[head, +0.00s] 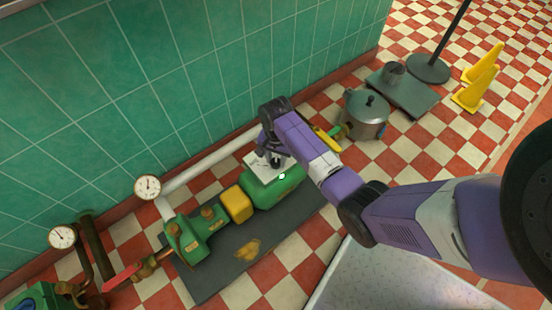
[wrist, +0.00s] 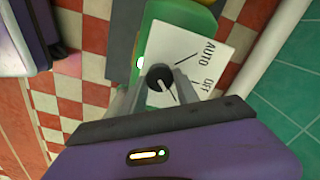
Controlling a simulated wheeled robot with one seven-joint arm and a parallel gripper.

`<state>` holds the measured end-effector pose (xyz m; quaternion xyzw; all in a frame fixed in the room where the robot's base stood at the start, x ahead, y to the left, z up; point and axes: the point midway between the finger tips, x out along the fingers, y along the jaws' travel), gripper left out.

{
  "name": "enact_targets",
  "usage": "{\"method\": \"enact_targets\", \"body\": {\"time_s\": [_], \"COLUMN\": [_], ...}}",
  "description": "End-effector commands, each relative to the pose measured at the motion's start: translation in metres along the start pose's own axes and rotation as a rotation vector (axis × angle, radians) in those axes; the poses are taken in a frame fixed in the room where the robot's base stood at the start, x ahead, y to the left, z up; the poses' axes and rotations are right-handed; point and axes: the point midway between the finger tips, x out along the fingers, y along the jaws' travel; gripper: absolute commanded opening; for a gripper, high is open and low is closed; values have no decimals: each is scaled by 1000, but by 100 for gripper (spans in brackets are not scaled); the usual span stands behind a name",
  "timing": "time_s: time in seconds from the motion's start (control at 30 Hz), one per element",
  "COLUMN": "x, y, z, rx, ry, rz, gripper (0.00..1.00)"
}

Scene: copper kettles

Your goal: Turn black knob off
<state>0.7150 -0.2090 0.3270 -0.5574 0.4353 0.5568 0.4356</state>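The black knob (wrist: 159,77) sits on a white plate (wrist: 212,50) marked AUTO and OFF in the wrist view. A pale pointer line on the knob points toward the lower right in that view. My gripper (wrist: 158,80) has its two grey fingers apart, one on each side of the knob; whether they touch it is hard to tell. In the head view the white plate (head: 257,164) lies on top of a green pump motor, with my gripper (head: 275,163) over it, and the knob is mostly hidden by the gripper.
The green pump (head: 200,236) has a yellow coupling (head: 237,204) and stands on a dark base. A white pipe (head: 205,168) runs along the tiled wall behind. A metal pot (head: 363,115) stands to the right. Pressure gauges (head: 148,187) are at the left.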

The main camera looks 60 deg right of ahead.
Motion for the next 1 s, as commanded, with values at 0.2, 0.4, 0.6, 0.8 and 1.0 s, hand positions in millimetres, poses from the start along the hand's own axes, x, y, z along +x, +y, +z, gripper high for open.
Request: {"method": "enact_targets", "body": {"time_s": [0.2, 0.4, 0.6, 0.8, 1.0], "x": [0, -3, -5, -5, -4], "y": [0, 0, 0, 0, -1], "z": [0, 1, 1, 1, 1], "rx": [-4, -55, -177, -346, -511], "ry": [-1, -2, -2, -2, -3], "rz": [2, 3, 3, 3, 2], "gripper": [0, 0, 0, 0, 0]}}
